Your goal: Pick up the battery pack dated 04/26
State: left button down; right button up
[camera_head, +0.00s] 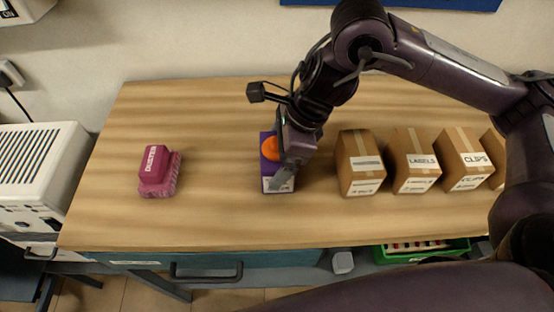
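A purple battery pack (266,177) with an orange round patch on it and a white label low on its front stands on the wooden table (210,215). The label is partly covered by my gripper and its date is too small to read. My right gripper (284,178) points down at the pack, over its right side and front, and hides part of it. I cannot tell whether its fingers touch the pack or how far apart they are. My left gripper does not show.
Several cardboard boxes stand in a row at right, the nearest box (359,165) close to my gripper. A green crate (425,252) sits below the table's front edge. Table between duster and pack is clear.

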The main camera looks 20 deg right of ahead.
jog(key=c, duration=0.7)
jog(key=shift+r, duration=0.1)
jog(key=shift+c, duration=0.6)
